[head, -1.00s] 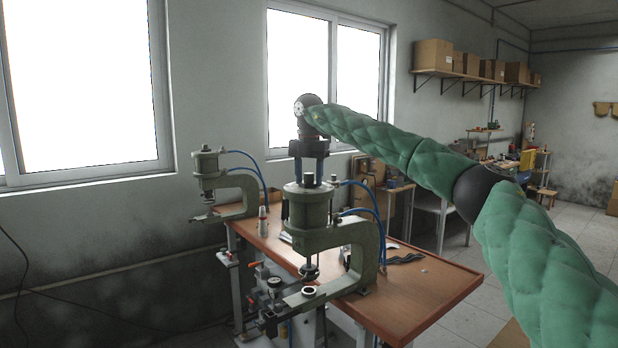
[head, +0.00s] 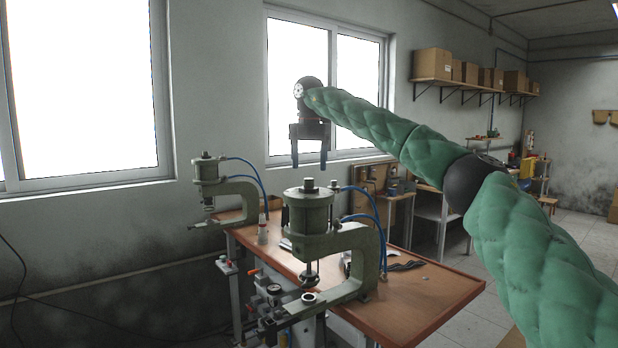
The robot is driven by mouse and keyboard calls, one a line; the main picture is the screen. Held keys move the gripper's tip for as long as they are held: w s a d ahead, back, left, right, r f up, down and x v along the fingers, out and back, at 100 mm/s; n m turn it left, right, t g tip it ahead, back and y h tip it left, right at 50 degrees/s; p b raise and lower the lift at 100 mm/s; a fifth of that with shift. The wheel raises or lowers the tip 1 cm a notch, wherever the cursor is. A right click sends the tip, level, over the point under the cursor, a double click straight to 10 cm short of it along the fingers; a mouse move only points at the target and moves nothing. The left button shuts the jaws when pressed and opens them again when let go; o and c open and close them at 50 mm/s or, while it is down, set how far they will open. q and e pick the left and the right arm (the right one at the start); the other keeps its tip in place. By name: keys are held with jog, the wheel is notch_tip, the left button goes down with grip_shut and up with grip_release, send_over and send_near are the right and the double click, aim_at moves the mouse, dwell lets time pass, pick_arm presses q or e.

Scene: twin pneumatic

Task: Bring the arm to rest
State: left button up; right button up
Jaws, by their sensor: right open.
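My right arm, in green padding, comes in from the right of the head view. Its gripper (head: 309,158) points down with two dark fingers spread apart, open and empty. It hangs above the near green pneumatic press (head: 307,212), with a visible gap between the fingertips and the top of the press cylinder. My left gripper is not in view.
A second green press (head: 209,182) stands farther back at the left. Both stand at the wooden-topped table (head: 425,305), with blue hoses (head: 375,205) rising beside them. A window (head: 330,60) is behind the gripper. Boxes (head: 432,63) sit on a wall shelf.

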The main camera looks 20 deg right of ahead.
jog(key=shift+r, duration=0.9)
